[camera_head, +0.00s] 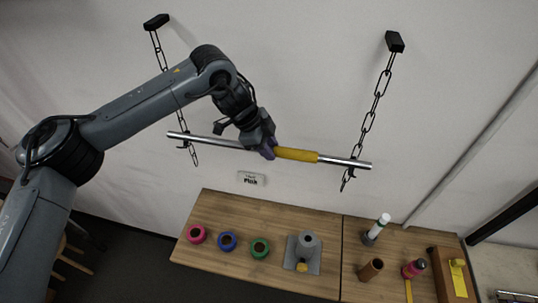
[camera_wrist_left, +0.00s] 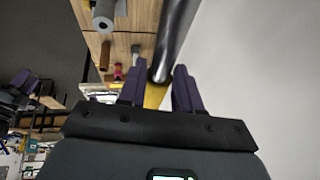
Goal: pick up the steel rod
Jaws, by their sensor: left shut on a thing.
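The steel rod (camera_head: 335,160) is a long shiny bar with a yellow sleeve (camera_head: 297,154) around part of it. It lies nearly level in front of the wall, at the hooks of two hanging chains, one near each end.
The left chain (camera_head: 178,85) and right chain (camera_head: 372,110) hang from black wall brackets. A small label (camera_head: 251,179) is on the wall.

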